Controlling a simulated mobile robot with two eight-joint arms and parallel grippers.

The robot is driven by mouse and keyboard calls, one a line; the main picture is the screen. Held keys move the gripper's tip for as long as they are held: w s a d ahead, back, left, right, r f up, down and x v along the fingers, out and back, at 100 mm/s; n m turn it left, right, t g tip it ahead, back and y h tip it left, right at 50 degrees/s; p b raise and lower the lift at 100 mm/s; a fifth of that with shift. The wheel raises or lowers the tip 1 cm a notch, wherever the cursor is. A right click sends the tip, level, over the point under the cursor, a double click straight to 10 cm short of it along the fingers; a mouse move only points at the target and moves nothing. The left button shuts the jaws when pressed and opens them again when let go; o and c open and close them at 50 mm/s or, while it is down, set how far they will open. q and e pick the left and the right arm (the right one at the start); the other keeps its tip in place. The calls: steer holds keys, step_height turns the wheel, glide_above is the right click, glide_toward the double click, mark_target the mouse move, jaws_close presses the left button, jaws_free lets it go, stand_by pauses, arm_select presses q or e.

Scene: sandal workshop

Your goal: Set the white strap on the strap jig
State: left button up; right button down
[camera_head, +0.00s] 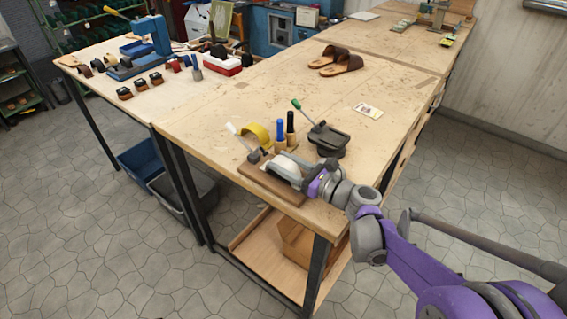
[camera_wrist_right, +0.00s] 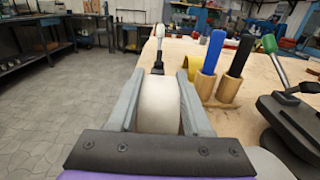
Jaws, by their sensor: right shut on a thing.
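The strap jig (camera_head: 262,183) is a brown wooden base at the near corner of the bench, with a white-handled toggle clamp (camera_head: 240,138) at its far left end; the clamp also shows ahead in the right wrist view (camera_wrist_right: 158,52). My right gripper (camera_head: 288,166) is low over the jig, shut on the white strap (camera_head: 283,172). In the right wrist view the curved strap (camera_wrist_right: 158,105) sits between both grey fingers. The gripper hides part of the jig, and I cannot tell whether the strap touches it. My left gripper is out of view.
Brown sandals (camera_head: 340,64) lie farther back. The bench middle (camera_head: 290,85) is clear.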

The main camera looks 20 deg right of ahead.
steer(key=shift+s, duration=0.1)
steer(key=shift+f, duration=0.2)
steer(key=shift+c, duration=1.7)
jaws_free()
steer(key=shift+r, duration=0.1)
steer(key=shift+s+r, duration=0.1)
steer(key=shift+r, duration=0.05)
steer(key=v, duration=1.1)
steer(key=shift+s+d+b, duration=0.3)
steer(key=shift+b, duration=0.05)
